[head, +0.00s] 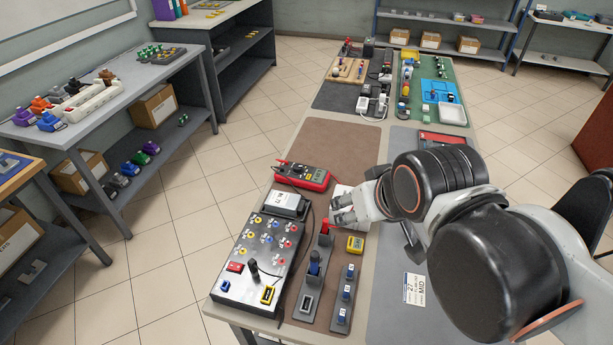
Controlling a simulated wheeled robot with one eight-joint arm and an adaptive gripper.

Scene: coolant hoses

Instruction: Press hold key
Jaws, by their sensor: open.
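A red multimeter (302,175) with a grey-green display and a dark dial lies at the far left part of the near table. Its keys are too small to make out, so I cannot tell which is the hold key. My gripper (342,208) is open and appears empty, to the right of and nearer than the multimeter. It looks apart from the meter. My arm hides part of the table to the right.
A metal panel (235,285) with coloured sockets and a white-topped box (285,203) stand nearer than the multimeter. Blue plugs in holders (345,292) and a yellow-faced device (355,243) are close to my gripper. The brown mat (325,145) beyond is bare.

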